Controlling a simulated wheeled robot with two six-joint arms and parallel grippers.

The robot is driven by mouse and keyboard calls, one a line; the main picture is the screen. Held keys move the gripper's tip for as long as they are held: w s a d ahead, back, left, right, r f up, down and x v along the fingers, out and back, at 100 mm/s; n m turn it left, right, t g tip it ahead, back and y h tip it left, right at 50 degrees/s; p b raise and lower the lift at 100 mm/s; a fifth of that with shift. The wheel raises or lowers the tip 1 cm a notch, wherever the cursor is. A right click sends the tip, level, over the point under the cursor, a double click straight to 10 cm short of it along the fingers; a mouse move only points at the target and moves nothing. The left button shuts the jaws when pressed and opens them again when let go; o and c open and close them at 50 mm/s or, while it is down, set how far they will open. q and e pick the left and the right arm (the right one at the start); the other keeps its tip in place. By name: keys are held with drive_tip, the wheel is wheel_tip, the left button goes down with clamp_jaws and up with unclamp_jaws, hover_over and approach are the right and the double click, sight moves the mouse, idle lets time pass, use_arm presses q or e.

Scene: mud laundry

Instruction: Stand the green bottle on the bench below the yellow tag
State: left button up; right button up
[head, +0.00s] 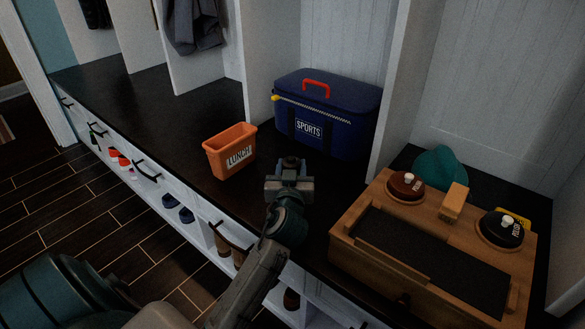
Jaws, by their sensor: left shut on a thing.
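My left gripper (290,177) is in the middle of the view, over the front part of the dark bench (165,122). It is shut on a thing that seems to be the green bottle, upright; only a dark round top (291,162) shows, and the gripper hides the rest. A yellow piece (516,217), perhaps the yellow tag, shows at the right behind the wooden box; most of it is hidden. My right gripper is not in view.
An orange LUNCH bin (229,152) stands left of my gripper and a blue SPORTS bag (326,115) behind it. A teal thing (439,167) lies behind the box. The bench's left part is clear.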

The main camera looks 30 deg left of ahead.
use_arm(q)
drive_tip(key=o, duration=1.3)
drive_tip(key=shift+f, duration=0.1)
